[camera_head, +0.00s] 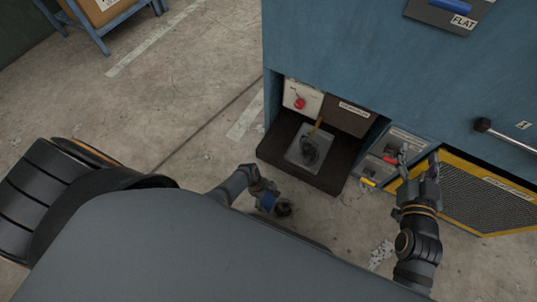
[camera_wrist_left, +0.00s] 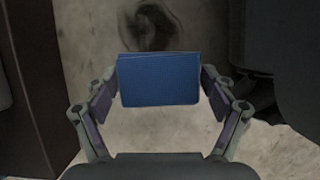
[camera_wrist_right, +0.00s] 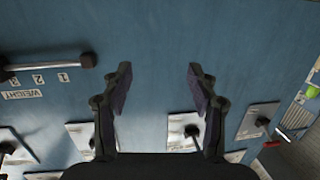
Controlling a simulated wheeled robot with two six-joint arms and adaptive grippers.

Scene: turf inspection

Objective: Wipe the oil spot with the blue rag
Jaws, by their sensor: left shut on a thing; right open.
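The blue rag (camera_wrist_left: 160,80) is a flat, folded block held between the fingers of my left gripper (camera_wrist_left: 163,92). The rag also shows in the head view (camera_head: 267,201), low beside the dark ledge. The oil spot (camera_wrist_left: 153,25) is a dark, ring-like smear on the pale floor, just beyond the rag's far edge in the left wrist view. In the head view the spot (camera_head: 284,209) lies right beside the rag. I cannot tell whether the rag touches the floor. My right gripper (camera_head: 418,163) is open and empty in front of the blue cabinet.
A blue cabinet (camera_head: 350,50) fills the upper right. At its foot are a dark ledge (camera_head: 330,180) with a grey plate, small labelled boxes, and a yellow-framed mesh panel (camera_head: 480,200). Open concrete floor (camera_head: 190,80) lies to the left.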

